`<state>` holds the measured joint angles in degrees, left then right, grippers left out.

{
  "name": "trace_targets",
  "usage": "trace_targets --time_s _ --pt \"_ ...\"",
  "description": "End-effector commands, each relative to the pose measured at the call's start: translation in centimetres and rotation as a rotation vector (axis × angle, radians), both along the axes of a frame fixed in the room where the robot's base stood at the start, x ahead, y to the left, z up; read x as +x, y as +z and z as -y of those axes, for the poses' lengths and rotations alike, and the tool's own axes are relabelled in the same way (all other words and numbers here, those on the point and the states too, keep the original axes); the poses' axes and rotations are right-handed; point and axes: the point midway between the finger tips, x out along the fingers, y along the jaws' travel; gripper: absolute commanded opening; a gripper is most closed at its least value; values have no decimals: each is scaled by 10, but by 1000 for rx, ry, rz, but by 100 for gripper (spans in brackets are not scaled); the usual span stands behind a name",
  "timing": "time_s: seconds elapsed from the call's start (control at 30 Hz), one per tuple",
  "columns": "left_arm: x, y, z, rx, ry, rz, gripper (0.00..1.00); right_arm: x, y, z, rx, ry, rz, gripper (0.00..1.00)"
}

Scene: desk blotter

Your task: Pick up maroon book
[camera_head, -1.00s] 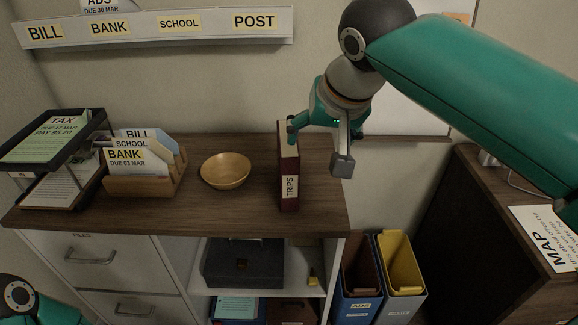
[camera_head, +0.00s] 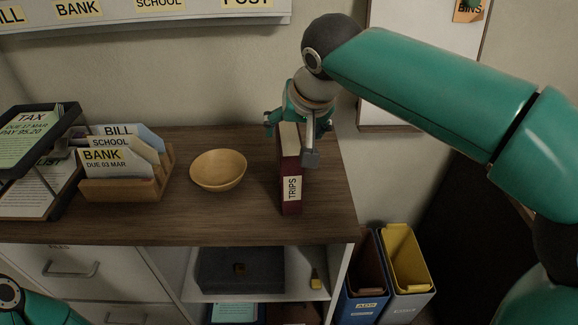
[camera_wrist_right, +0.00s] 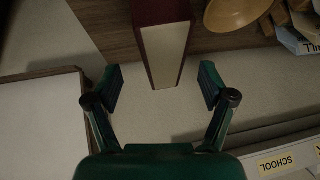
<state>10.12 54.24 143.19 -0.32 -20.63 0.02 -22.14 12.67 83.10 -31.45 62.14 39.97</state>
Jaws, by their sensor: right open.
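The maroon book (camera_head: 291,192) stands upright on the wooden cabinet top, with a white "TRIPS" label on its spine. In the right wrist view the book (camera_wrist_right: 163,46) shows its pale page edge and maroon covers. My right gripper (camera_head: 291,142) is open at the upper part of the book, with one finger to each side of it in the head view. In the right wrist view the open fingers (camera_wrist_right: 160,88) lie near the book's end, with gaps at both sides. My left gripper is out of view; only part of my left arm shows at the lower left.
A wooden bowl (camera_head: 218,170) stands left of the book. A letter rack (camera_head: 128,187) and a black paper tray (camera_head: 40,150) are farther left. The cabinet's right edge is close to the book.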

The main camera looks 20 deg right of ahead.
Motion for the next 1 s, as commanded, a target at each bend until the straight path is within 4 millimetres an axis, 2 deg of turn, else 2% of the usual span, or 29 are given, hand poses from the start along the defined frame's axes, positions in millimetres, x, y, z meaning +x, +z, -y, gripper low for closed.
trace_targets --time_s 0.03,0.1,0.37,0.7,0.97,1.0 --pt "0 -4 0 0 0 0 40 5 -10 1 -2 -2 -3 82" --pt "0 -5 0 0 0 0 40 9 -16 1 -1 -2 -1 82" --pt "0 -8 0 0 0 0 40 17 -28 1 -1 -2 -1 82" --pt "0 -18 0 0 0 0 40 41 -64 2 -1 -3 -1 82" --pt "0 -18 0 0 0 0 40 42 -66 2 -1 -3 0 82" --pt "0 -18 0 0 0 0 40 42 -66 2 -1 -3 0 77"
